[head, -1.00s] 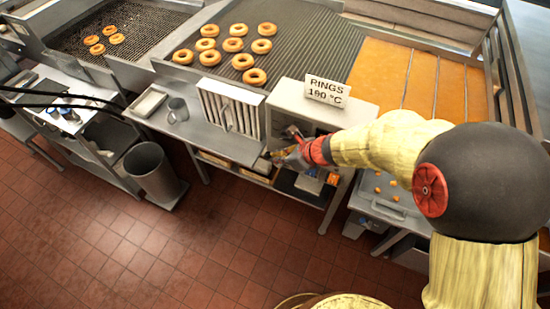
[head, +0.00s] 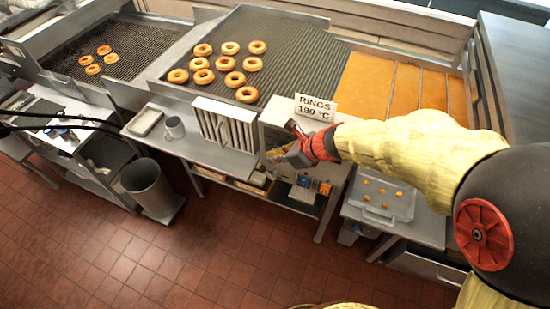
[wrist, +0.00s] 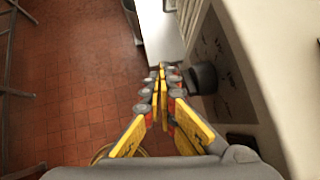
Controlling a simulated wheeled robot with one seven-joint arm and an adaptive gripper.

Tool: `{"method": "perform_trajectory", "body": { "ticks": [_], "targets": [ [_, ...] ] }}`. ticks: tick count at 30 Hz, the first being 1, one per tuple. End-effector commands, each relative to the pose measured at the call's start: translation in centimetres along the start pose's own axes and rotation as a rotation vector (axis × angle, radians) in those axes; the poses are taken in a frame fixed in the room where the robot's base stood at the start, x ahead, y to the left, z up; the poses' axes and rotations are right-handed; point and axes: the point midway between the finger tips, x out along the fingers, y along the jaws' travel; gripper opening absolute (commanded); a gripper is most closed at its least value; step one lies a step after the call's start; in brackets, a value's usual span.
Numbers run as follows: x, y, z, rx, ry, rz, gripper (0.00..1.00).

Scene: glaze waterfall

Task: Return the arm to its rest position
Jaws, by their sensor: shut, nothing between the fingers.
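My gripper (head: 272,158) is at the end of my yellow-sleeved arm, in front of the cream control box below the fryer. In the wrist view my gripper (wrist: 160,72) has its yellow-edged fingers together at the tips, with nothing between them. The cream control box (wrist: 265,110) is close on the right there, with a dark knob (wrist: 203,78) beside the fingertips. I cannot tell whether the fingers touch the knob. Red floor tiles lie below and to the left.
A sign reading RINGS 190 °C (head: 315,108) stands on the box. Several rings lie on the conveyor (head: 290,55) behind. A grey mug (head: 174,128) stands on the steel shelf (head: 200,148). A bin (head: 148,186) stands on the floor. A clear tray (head: 385,212) holds small pieces. The front floor is clear.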

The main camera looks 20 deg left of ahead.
Motion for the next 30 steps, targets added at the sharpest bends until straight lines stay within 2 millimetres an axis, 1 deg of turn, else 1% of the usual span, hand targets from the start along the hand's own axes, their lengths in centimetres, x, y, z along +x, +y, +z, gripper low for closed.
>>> {"method": "perform_trajectory", "body": {
  "ticks": [11,14,17,20,22,24,26,27,29,30],
  "targets": [
    [0.0,0.0,0.0,-0.004,0.000,0.000,0.00],
    [0.0,0.1,0.0,-0.050,-0.001,0.003,0.00],
    [0.0,0.8,-0.3,-0.186,0.005,0.031,0.00],
    [-0.1,3.4,-2.8,-0.432,0.049,0.114,0.00],
    [-1.4,5.4,-4.3,-0.650,0.075,0.181,0.00],
    [-3.5,6.7,-5.8,-0.876,0.096,0.234,0.00],
    [-5.7,7.4,-7.3,-1.063,0.118,0.270,0.00],
    [-7.4,7.8,-8.5,-1.185,0.135,0.293,0.00],
    [-10.1,8.1,-10.5,-1.370,0.172,0.326,0.00],
    [-12.0,8.2,-11.9,-1.488,0.204,0.345,0.00]
  ]
}}
